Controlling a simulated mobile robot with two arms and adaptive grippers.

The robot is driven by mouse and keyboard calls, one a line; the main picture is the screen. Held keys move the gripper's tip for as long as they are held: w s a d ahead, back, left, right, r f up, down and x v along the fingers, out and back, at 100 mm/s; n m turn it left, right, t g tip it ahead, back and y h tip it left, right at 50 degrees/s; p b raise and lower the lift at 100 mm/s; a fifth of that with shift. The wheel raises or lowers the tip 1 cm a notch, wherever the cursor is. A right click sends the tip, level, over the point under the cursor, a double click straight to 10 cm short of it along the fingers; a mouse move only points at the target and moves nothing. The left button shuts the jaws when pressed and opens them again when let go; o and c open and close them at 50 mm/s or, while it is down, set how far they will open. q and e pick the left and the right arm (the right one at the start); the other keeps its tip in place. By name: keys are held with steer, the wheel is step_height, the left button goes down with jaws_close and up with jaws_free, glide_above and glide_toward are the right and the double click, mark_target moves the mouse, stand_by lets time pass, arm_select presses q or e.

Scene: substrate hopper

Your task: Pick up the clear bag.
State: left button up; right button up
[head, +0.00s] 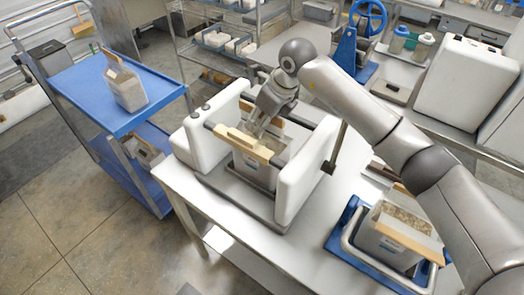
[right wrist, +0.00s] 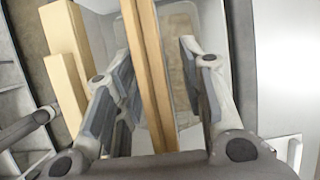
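A clear, greyish bag (head: 252,170) with a tan bar (head: 243,146) along its top stands between the white side walls of a machine (head: 293,185) on the table. My right gripper (head: 260,128) points down at this bar from above. In the right wrist view, the open fingers (right wrist: 158,75) stand on either side of a tan bar (right wrist: 153,70), with gaps between finger and bar. Part of the bag (right wrist: 178,60) shows below it. The bag's lower part is partly hidden by the machine. My left gripper is not in view.
Another bag with a tan top (head: 125,88) stands on a blue cart (head: 75,90) at the left. A filled bag or container (head: 398,240) sits in a blue-based frame (head: 345,235) at the right. Shelves with trays stand behind. The table's front part (head: 265,255) is clear.

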jaws_close()
stand_by(0.3)
steer(key=shift+r, duration=0.1)
